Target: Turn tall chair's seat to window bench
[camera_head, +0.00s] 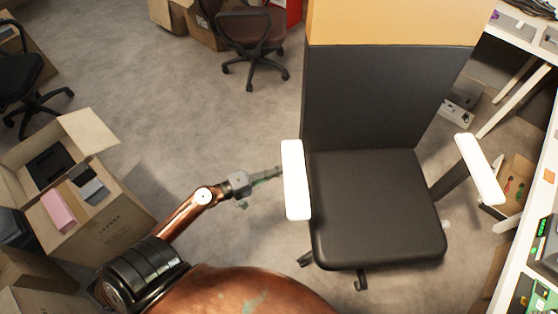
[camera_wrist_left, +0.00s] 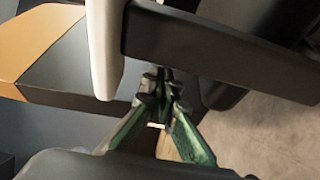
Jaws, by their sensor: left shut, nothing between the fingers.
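The tall chair has a black seat (camera_head: 375,205), a high dark backrest (camera_head: 380,95) with a tan top (camera_head: 400,22), and white armrests on both sides. Its seat faces toward me, with the backrest on the far side. My left gripper (camera_head: 268,176) is shut and empty, just left of the left white armrest (camera_head: 296,180). I cannot make out which thing is the window bench.
An open carton (camera_head: 110,225) with a pink item stands at the left. A dark office chair (camera_head: 20,80) is behind it, and a brown one (camera_head: 252,45) stands at the back. A white table edge (camera_head: 520,215) with electronics runs along the right.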

